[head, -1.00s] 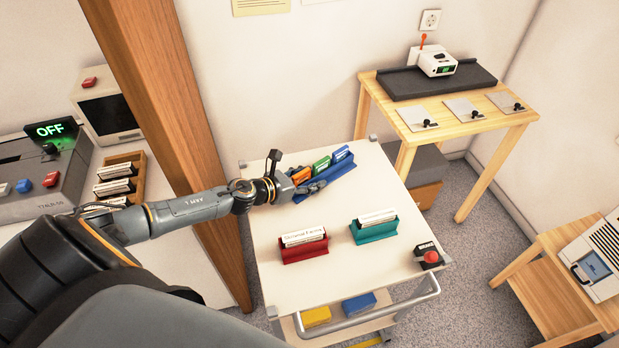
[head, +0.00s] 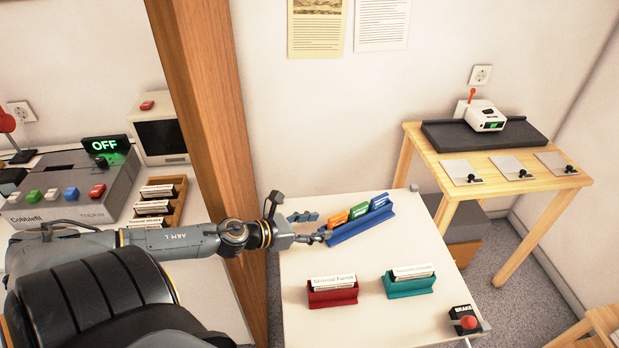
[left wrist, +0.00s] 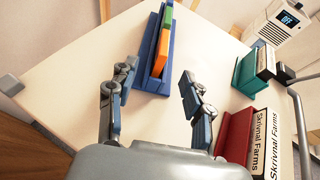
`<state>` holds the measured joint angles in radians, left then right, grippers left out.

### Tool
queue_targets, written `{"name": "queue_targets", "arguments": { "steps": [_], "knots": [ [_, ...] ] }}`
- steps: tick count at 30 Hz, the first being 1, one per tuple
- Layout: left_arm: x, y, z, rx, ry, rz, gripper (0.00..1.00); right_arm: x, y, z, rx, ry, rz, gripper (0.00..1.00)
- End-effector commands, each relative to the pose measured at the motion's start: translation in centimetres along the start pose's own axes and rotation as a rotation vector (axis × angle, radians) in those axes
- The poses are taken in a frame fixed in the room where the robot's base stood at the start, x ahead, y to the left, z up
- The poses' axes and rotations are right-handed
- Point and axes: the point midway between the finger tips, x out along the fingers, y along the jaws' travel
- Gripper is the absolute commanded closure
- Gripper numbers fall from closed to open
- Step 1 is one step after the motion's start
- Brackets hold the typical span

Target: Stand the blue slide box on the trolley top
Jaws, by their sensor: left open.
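A blue rack (head: 345,232) stands on the trolley top (head: 320,265). It holds an orange box (head: 336,219), a green box (head: 358,210) and a blue box (head: 379,201) in a row, blue at the far end. My left gripper (head: 322,226) is open and empty at the rack's near left end. In the left wrist view its fingers (left wrist: 157,72) are spread to either side of the rack's near end (left wrist: 150,85), and the orange box (left wrist: 160,50) and green box (left wrist: 167,20) show beyond; the blue one is out of that frame. My right gripper is out of view.
A red rack (head: 333,297) and a teal rack (head: 408,287) with white cards stand nearer on the trolley, by a brake button (head: 466,319). A wooden post (head: 205,120) rises at the left. A wooden table (head: 490,165) stands behind right.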

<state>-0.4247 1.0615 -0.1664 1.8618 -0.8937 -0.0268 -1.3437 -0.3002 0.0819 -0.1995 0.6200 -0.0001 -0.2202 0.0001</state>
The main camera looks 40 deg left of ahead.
Motion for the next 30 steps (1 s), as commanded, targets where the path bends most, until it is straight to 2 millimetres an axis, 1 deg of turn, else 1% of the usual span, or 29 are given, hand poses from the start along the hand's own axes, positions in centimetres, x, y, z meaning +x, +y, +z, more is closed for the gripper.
{"name": "queue_targets", "arguments": {
  "steps": [3,9,30],
  "knots": [
    [-1.0,-0.1,-0.1,0.0,0.002,-0.001,0.5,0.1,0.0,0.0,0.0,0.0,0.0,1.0],
    [-1.7,0.0,0.1,0.003,0.0,0.0,0.5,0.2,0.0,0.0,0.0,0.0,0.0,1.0],
    [-1.7,0.0,0.1,0.003,0.0,0.0,0.5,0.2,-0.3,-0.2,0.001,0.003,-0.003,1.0]
  ]
}}
